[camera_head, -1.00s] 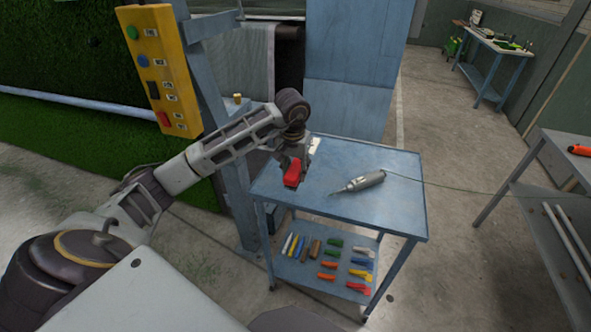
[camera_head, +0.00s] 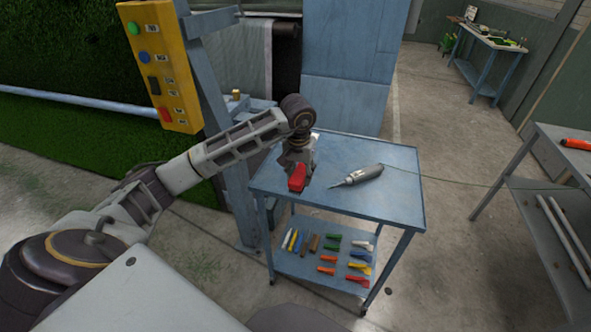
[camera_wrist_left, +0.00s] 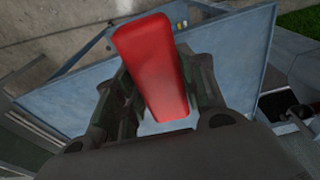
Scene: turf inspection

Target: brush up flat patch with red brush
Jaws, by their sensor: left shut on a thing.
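The red brush (camera_head: 297,178) is at the end of my left arm, over the left part of the blue cart's top. In the left wrist view the red brush (camera_wrist_left: 153,65) lies between the two fingers. My left gripper (camera_head: 299,166) is shut on it; the wrist view shows the gripper (camera_wrist_left: 160,110) close up. Its bristles are not visible. Green turf (camera_head: 90,140) lies at the left, behind my arm. I cannot pick out a flat patch in it. My right gripper is not in view.
The blue cart (camera_head: 395,205) carries a grey corded tool (camera_head: 358,176) on top and several coloured tools on its lower shelf (camera_head: 290,262). A yellow button panel (camera_head: 160,65) stands on a blue post at the left. A grey bench (camera_head: 560,160) stands at the right.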

